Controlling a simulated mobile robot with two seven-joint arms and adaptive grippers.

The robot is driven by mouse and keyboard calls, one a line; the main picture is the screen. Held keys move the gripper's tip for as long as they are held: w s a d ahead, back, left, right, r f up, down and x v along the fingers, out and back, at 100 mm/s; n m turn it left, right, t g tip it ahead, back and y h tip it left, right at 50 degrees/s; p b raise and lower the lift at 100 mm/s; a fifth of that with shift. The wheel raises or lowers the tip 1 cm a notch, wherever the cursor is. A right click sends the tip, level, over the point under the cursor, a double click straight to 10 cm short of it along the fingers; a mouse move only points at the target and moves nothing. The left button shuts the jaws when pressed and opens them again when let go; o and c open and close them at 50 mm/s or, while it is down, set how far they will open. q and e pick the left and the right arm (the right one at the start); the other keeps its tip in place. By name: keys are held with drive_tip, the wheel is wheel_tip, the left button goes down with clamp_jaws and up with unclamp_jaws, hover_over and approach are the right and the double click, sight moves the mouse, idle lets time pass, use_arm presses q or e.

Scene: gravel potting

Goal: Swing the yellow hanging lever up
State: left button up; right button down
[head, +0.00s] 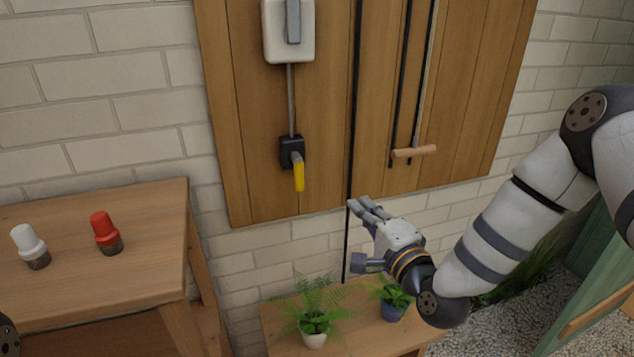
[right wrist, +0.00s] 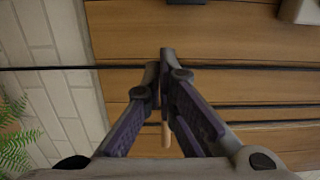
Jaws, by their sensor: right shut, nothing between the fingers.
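The yellow lever (head: 298,172) hangs down from a small black box (head: 291,152) on the wooden wall panel, in the head view. A grey conduit joins the black box to a white box above it. My right gripper (head: 358,204) is shut and empty, below and to the right of the lever and apart from it, near the panel's lower edge. The shut fingers also show in the right wrist view (right wrist: 166,60), with panel boards behind them; I cannot make out the lever there. My left gripper is not in view.
The white switch box (head: 288,30) is high on the panel. A wooden handle (head: 414,152) hangs at the right. Potted plants (head: 314,322) stand on a low bench (head: 350,303) below. A wooden table (head: 100,225) at the left bears a white-topped (head: 30,245) and a red-topped item (head: 105,232).

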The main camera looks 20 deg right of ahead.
sight(297, 172)
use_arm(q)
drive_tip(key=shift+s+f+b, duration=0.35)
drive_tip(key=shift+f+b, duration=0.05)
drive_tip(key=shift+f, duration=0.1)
use_arm(e)
drive_tip(key=w+a, duration=0.5)
drive_tip(key=w, duration=0.5)
drive_tip(key=shift+w, duration=0.35)
